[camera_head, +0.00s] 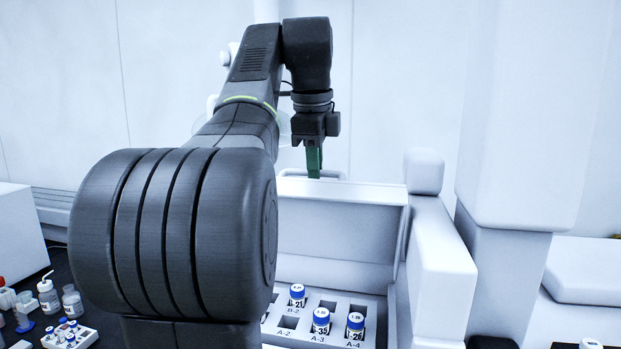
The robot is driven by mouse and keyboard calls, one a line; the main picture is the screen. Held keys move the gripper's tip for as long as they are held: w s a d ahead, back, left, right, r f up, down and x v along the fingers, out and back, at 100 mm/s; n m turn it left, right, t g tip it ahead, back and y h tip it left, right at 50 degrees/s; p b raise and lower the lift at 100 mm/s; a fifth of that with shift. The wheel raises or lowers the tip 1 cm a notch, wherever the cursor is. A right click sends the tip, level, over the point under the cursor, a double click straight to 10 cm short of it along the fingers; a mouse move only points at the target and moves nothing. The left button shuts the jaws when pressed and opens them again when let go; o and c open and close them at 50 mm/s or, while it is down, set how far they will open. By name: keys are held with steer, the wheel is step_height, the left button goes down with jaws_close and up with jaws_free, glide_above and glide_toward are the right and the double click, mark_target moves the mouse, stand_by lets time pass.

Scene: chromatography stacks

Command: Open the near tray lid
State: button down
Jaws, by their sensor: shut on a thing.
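The near tray lid (338,218) is a white panel that stands raised at the back of the tray (322,272). A thin handle bar (333,177) runs along its top edge. My gripper (314,172) points down at this top edge, with green fingers shut on the handle. The exact contact is small and partly hidden by the fingers. Inside the open tray, blue-capped vials (320,320) sit in labelled slots marked A-2, A-3, A-4 and B-2. My arm hides the tray's left part.
A white block (440,265) and a pillar (515,180) stand right of the tray. At the lower left, bottles (48,294) and a small vial rack (70,336) stand on a dark bench. A white wall is behind.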

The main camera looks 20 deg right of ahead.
steer(key=w+d+f, duration=0.2)
steer(key=w+d, duration=0.4)
steer(key=w, duration=0.3)
steer(key=shift+w+f, duration=0.15)
steer(key=shift+w, duration=0.15)
steer(key=c, duration=1.8)
jaws_free()
steer(key=o, duration=0.3)
steer(key=shift+w, duration=0.25)
steer(key=shift+o, duration=0.2)
steer(key=shift+s, duration=0.15)
